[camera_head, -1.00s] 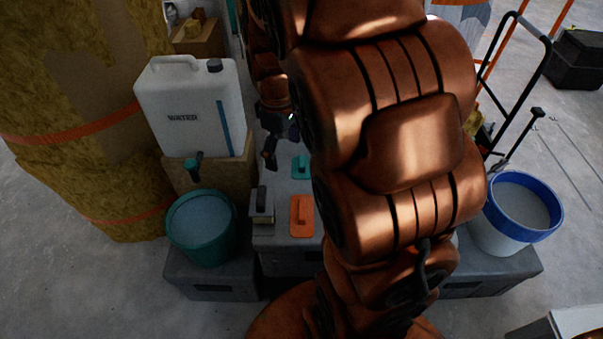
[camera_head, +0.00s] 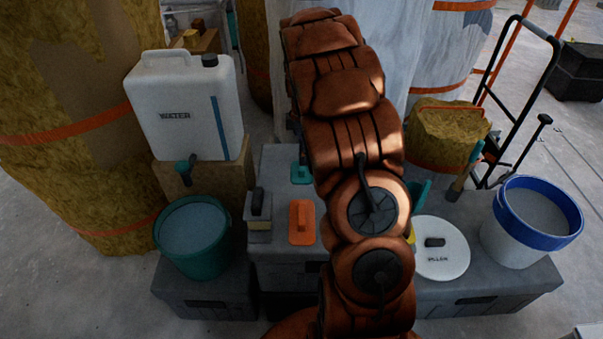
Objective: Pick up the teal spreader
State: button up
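A small flat teal tool (camera_head: 301,174), which looks like the teal spreader, lies on the grey crate top (camera_head: 280,160) behind an orange tool of similar form. My arm covers its right side. Another teal piece (camera_head: 420,192) shows just right of my arm, partly hidden; I cannot tell what it is. My gripper is not visible; my arm stretches away from the camera and hides that end.
An orange float (camera_head: 302,222) and a dark-handled tool (camera_head: 259,212) lie on the crate. A teal bucket (camera_head: 193,238) and a white water canister (camera_head: 187,108) stand left. A white lid (camera_head: 440,247) and a blue-rimmed bucket (camera_head: 537,220) stand right.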

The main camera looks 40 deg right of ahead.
aim_at(302, 169)
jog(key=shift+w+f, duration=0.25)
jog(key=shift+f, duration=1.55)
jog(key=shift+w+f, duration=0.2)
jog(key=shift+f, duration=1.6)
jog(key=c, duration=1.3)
